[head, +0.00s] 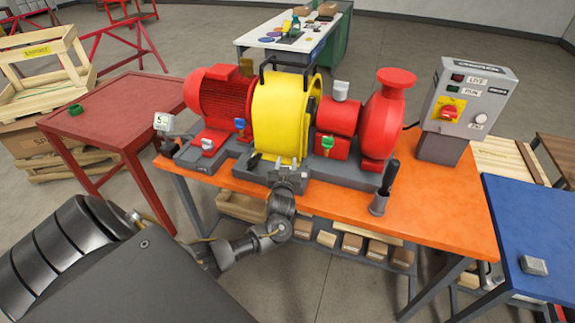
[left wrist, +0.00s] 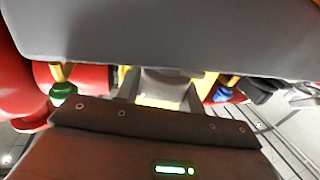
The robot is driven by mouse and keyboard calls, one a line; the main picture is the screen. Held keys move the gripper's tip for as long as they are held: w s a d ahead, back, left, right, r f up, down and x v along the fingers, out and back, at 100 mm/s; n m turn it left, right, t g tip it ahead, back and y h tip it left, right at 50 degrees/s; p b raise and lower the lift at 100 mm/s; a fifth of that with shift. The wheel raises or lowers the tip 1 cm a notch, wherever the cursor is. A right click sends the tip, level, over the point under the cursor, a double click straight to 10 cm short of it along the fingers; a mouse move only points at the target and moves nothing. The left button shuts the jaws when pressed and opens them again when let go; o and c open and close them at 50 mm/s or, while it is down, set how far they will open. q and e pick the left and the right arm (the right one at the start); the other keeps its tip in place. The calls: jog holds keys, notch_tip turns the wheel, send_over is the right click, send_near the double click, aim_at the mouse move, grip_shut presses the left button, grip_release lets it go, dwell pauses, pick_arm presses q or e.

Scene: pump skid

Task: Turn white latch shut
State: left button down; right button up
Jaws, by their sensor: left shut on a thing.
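The white latch (head: 207,144) is at the front of the red motor's foot, on the left of the skid. My left gripper (head: 291,168) is at the lower front of the yellow guard (head: 272,115), to the right of the white latch and apart from it. It is shut on a part at the guard's lower front; its fingers (left wrist: 160,92) mostly hide that part. A blue latch (head: 240,125) and a green latch (head: 327,144) stand either side of the guard. They also show in the left wrist view, green (left wrist: 63,92) and blue (left wrist: 222,95). My right gripper is out of view.
The skid stands on an orange bench (head: 440,205). A dark upright handle in a grey cup (head: 379,205) stands at its front right. A control box (head: 465,100) is behind on the right. A red table (head: 110,110) is to the left, a blue one (head: 535,230) to the right.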

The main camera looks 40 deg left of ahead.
pick_arm(q)
jog(key=shift+a+n+g+y, duration=0.15)
jog(key=shift+n+g+y, duration=0.65)
jog(key=shift+y, duration=0.2)
jog(key=c, duration=0.9)
grip_release()
jog(key=shift+s, duration=0.15)
jog(key=shift+s+d+f, duration=0.1)
jog(key=shift+s+d, duration=0.1)
jog(key=shift+d, duration=0.1)
jog(key=shift+b+v, duration=1.05)
jog(key=shift+v, duration=4)
